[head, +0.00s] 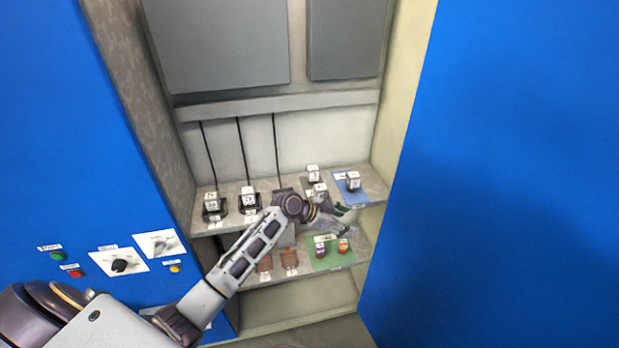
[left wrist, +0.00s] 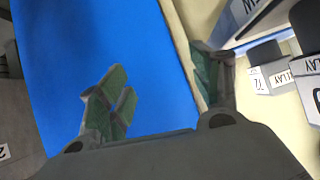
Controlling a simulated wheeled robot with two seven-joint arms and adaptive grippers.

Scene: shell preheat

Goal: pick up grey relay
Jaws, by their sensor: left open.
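Several small dark-and-white relay blocks stand on the upper shelf, including one at the far left (head: 211,204), one beside it (head: 248,199) and one on the blue mat (head: 353,182). More stand in the middle, partly behind my arm; I cannot tell which is the grey relay in the head view. My left gripper (head: 342,216) is open, near the shelf's front edge, to the right of the middle blocks. In the left wrist view its green-padded fingers (left wrist: 160,90) are apart with nothing between them. Grey blocks labelled "RELAY" (left wrist: 263,56) lie right of the fingers. My right gripper is out of view.
The blue mat (head: 344,192) lies at the shelf's right end. The lower shelf holds brown blocks (head: 289,257) and a green mat (head: 325,263) with small purple and orange items. Blue cabinet panels flank the recess; the left one has knobs (head: 120,265) and buttons.

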